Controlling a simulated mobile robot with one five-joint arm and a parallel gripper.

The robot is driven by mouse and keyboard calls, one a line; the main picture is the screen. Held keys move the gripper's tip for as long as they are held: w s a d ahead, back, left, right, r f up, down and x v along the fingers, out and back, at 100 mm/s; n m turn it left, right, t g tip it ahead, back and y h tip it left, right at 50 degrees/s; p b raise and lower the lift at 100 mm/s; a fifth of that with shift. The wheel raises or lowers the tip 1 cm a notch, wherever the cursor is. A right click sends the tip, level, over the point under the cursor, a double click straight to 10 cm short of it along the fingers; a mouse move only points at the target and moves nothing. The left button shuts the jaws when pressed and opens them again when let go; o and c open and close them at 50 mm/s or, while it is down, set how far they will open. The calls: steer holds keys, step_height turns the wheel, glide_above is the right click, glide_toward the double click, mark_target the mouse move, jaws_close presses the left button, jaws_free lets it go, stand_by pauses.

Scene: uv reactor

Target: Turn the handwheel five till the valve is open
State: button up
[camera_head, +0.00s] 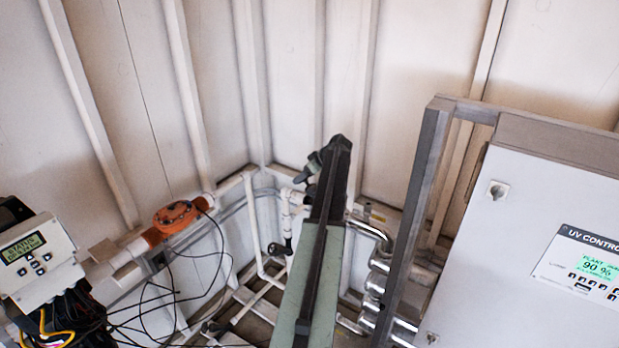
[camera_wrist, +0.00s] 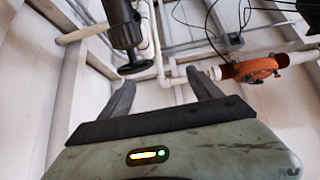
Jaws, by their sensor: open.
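My gripper (camera_wrist: 165,80) is open in the wrist view, with its two dark fingers apart and nothing seen between them. A black handwheel (camera_wrist: 135,67) on a thick dark stem shows just beyond the left fingertip, apart from the middle of the jaws. I cannot tell whether the finger touches it. No number shows on it, and I cannot tell how far its valve is open. In the head view my green arm reaches up the middle and hides part of the pipework. A small black handle (camera_head: 280,247) shows on a pipe left of the arm.
An orange flow fitting (camera_head: 176,217) sits on the left pipe and also shows in the wrist view (camera_wrist: 253,69). A grey display box (camera_head: 37,258) and loose black cables are at left. A UV control cabinet (camera_head: 525,250) and its metal post (camera_head: 412,215) stand at right.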

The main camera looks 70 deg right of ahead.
steer(key=w+a+f+m+g+b, duration=0.1)
steer(key=w+a+f+g+b, duration=0.3)
steer(key=f, duration=0.3)
steer(key=w+a+f+m+g+b, duration=0.1)
steer(key=w+a+f+m+b, duration=0.1)
steer(key=w+a+f+b, duration=0.3)
steer(key=s+d+f+m+g+h+b, duration=0.4)
steer(key=s+g+h+b, duration=0.2)
steer(key=s+b, duration=0.15)
steer(key=w+d+r+m+g+h+b, duration=0.1)
steer(key=w+r+m+g+h+b, duration=0.25)
steer(key=r+h+b, duration=0.5)
steer(key=w+x, duration=0.1)
steer(key=x, duration=0.6)
steer(key=shift+s+d+r+p, duration=0.15)
steer(key=shift+d+r+p, duration=0.15)
steer(key=shift+d, duration=0.15)
steer(key=shift+a+y, duration=0.1)
steer(key=shift+y, duration=0.15)
steer(key=c, duration=1)
